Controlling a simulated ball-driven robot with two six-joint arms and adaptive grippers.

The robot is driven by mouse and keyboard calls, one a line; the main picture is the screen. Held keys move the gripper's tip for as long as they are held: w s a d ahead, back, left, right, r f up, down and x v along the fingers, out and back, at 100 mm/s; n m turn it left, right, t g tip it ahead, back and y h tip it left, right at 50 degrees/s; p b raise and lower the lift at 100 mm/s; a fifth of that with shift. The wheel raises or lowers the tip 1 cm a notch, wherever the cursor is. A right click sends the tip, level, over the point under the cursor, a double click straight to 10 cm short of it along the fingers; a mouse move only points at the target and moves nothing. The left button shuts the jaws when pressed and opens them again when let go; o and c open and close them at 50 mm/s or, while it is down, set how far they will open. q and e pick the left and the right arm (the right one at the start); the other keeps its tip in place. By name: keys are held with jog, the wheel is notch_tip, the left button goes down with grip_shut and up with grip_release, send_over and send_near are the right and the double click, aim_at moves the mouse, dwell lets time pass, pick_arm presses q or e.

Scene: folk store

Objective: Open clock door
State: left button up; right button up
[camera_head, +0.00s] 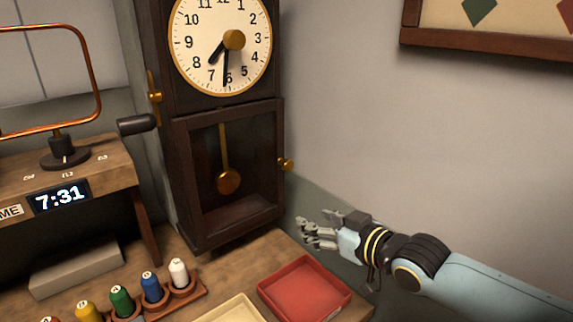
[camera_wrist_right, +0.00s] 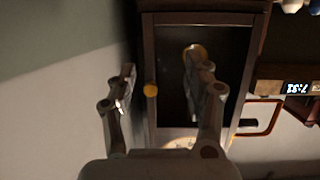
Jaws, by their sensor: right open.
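The dark wooden clock (camera_head: 182,118) stands against the wall at the back of the table. Its round white dial (camera_head: 205,55) is above, and its framed door (camera_head: 245,213) is shut below, with the brass pendulum (camera_head: 228,181) showing inside. A small brass knob (camera_head: 286,164) sits on the door's right edge. My right gripper (camera_head: 318,230) is open and empty, to the right of the clock, lower than the knob and apart from it. In the right wrist view the knob (camera_wrist_right: 151,90) appears between the two open fingers (camera_wrist_right: 160,92). My left gripper is not in view.
A red tray (camera_head: 303,290) and a cream tray (camera_head: 232,310) lie on the table in front. Several coloured spools (camera_head: 152,287) stand in a wooden rack at the front left. A wooden stand with a digital display (camera_head: 60,197) is at left.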

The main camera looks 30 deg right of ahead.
aim_at(289, 167)
jog(key=w+d+r+t, duration=0.2)
jog(key=w+r+t, duration=0.1)
jog(key=r, duration=0.4)
jog(key=shift+y, duration=0.4)
jog(key=w+b, duration=0.3)
jog(key=b, duration=0.1)
jog(key=w+b, duration=0.3)
jog(key=w+f+b, duration=0.1)
jog(key=w+b, duration=0.2)
jog(key=b, duration=0.1)
jog(key=shift+a+b, duration=0.2)
jog(key=shift+b, duration=0.15)
jog(key=shift+w+a+r+b, duration=0.1)
jog(key=shift+w+r+b, duration=0.2)
jog(key=shift+w+b, duration=0.35)
grip_shut()
